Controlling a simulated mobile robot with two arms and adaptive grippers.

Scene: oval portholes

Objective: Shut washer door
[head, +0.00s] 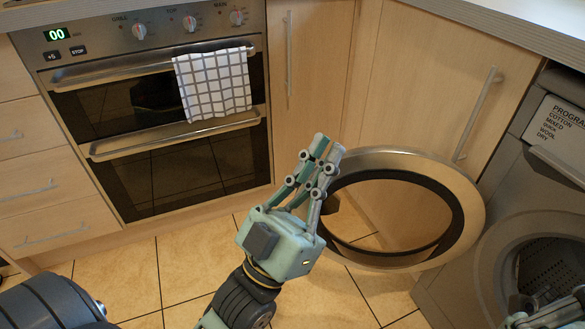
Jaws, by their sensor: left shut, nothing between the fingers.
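The washer (471,260) stands at the right, a grey machine with a dark drum opening (549,268). Its round door (468,200), a metal ring with a dark inner rim, stands wide open to the left of the opening. My left gripper (325,146) is shut and empty, with its fingertips at the upper left edge of the door ring. I cannot tell whether they touch it.
An oven (165,165) with a checked towel (213,84) on its handle stands at the left. Wooden cupboards with bar handles (478,113) fill the corner behind the door. Tiled floor (180,265) is clear in front.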

